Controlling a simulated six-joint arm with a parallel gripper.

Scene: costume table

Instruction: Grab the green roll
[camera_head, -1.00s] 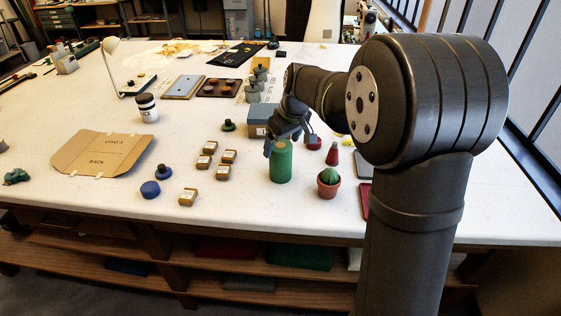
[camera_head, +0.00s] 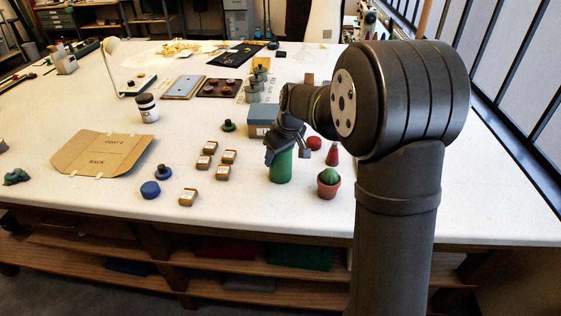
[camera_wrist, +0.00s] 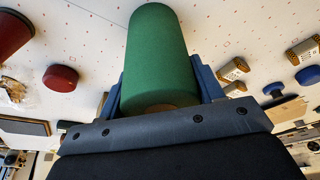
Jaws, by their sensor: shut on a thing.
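The green roll (camera_head: 281,168) stands upright on the white table, left of the small potted cactus. My gripper (camera_head: 284,152) is at the upper part of the roll and covers its top in the head view. In the wrist view the green roll (camera_wrist: 158,55) lies between the two blue fingers of my gripper (camera_wrist: 160,82), one on each side. The gripper is shut on the roll. Whether the roll's base touches the table cannot be told for sure.
A grey-blue box (camera_head: 262,121) is behind. Several small labelled blocks (camera_head: 223,172) lie to the left. Bare table lies in front of the roll.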

